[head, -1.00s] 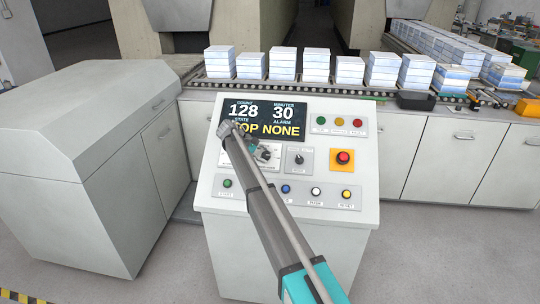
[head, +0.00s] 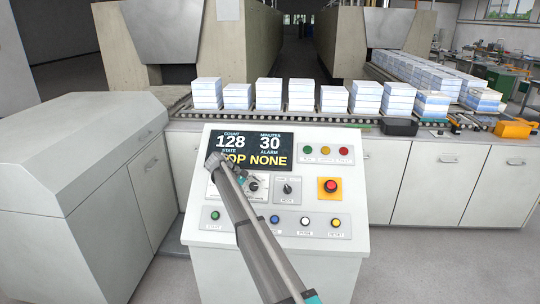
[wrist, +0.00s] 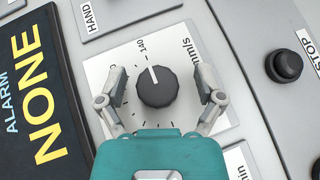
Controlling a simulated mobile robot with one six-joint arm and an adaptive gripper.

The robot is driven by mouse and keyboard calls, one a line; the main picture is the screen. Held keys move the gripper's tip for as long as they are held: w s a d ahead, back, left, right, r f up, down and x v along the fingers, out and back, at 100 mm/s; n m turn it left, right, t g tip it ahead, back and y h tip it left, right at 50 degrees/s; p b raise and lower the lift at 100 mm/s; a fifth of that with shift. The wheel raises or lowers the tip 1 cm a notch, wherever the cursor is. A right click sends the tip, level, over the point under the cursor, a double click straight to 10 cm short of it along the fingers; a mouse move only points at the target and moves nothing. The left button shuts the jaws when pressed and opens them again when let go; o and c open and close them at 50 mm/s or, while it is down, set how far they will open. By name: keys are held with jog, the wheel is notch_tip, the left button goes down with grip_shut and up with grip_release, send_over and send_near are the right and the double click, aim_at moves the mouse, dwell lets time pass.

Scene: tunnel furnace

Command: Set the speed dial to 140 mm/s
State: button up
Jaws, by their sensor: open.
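The speed dial (wrist: 157,92) is a round black knob with a white pointer line, on a white plate (wrist: 100,68) marked mm/s. Its pointer lines up with the printed 140, as far as the wrist view shows. My gripper (wrist: 162,83) is open in the wrist view, one finger on each side of the knob. Gaps show between fingers and knob; depth is unclear. Its teal body hides the plate's lower part. In the head view my arm crosses the console and partly covers the dial plate.
The display (head: 251,149) reads count 128, minutes 30, alarm NONE. A mode knob (head: 288,189) and red emergency button (head: 330,185) sit right of the dial. Several push buttons line the panel's lower row. In the wrist view, a black button (wrist: 287,65) is at right, near STOP.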

jog(key=s+d, duration=0.2)
jog(key=d, duration=0.1)
jog(key=s+d+f+m+y, duration=0.1)
jog(key=s+d, duration=0.2)
jog(key=d, duration=0.1)
jog(key=s+d+f+y, duration=0.1)
jog(key=s+d, duration=0.2)
jog(key=shift+d+f+m+g, duration=0.2)
jog(key=shift+d+m+g, duration=0.15)
jog(key=shift+m+g, duration=0.05)
jog(key=s+d+f+m+y, duration=0.1)
jog(key=s+d+m+y, duration=0.1)
jog(key=s+d, duration=0.4)
jog(key=s+d+f+m+y, duration=0.2)
jog(key=s+d, duration=0.4)
jog(key=s, duration=1)
jog(key=s+d+f+m+y, duration=0.1)
jog(key=s+d+m+y, duration=0.3)
jog(key=s, duration=0.7)
jog(key=shift+d+f, duration=0.3)
jog(key=shift+d, duration=0.95)
